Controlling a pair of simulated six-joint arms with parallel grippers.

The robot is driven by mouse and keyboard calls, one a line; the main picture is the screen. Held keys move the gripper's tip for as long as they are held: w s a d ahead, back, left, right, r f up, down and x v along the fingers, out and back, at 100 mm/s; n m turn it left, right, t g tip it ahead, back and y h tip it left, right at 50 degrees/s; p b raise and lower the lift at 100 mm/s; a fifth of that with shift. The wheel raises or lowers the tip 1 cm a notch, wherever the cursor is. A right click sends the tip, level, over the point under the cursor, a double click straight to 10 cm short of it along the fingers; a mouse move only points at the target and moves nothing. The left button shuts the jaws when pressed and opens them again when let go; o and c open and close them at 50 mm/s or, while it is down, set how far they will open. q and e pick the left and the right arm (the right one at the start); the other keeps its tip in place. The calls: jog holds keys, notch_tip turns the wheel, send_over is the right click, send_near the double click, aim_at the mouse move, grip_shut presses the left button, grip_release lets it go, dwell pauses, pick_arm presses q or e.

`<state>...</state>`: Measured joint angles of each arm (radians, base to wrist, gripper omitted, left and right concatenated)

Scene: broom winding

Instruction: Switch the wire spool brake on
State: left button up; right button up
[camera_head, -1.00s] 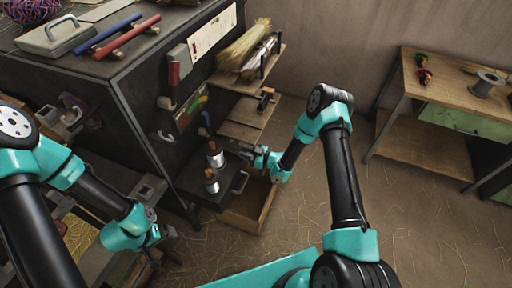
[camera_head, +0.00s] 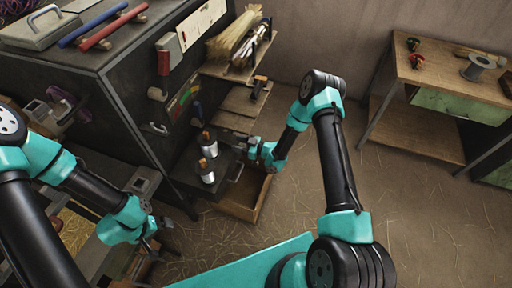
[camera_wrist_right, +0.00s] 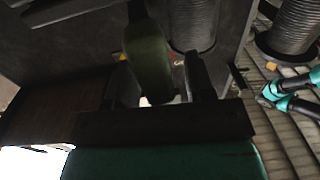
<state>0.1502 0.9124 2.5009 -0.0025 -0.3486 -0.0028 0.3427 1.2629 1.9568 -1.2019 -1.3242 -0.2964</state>
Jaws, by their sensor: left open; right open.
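Two wire spools (camera_head: 207,172) with grey windings and brown tops stand on a dark ledge at the workbench's right side. They also show in the right wrist view (camera_wrist_right: 194,22), large and close. My right gripper (camera_head: 251,147) is open, just right of the spools. In the right wrist view a dark green handle (camera_wrist_right: 148,57) lies between its two fingers; whether they touch it, and whether it is the brake lever, I cannot tell. My left gripper (camera_head: 156,238) is open, low at the left, away from the spools.
An open wooden drawer (camera_head: 243,203) is below the ledge. A wooden table (camera_head: 437,80) stands at the right.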

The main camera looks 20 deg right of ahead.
jog(key=v, duration=1.7)
jog(key=shift+a, duration=0.1)
jog(key=s+a+m+g+h, duration=0.3)
jog(key=s+m+g+h, duration=0.2)
jog(key=s, duration=0.3)
jog(key=s+a+r+m+g+h, duration=0.1)
jog(key=s+a+m+g+h, duration=0.3)
jog(key=s+m, duration=0.3)
jog(key=shift+s+a+r+g+h, duration=0.15)
jog(key=shift+s+a+g+h, duration=0.1)
jog(key=shift+s+g+h, duration=0.5)
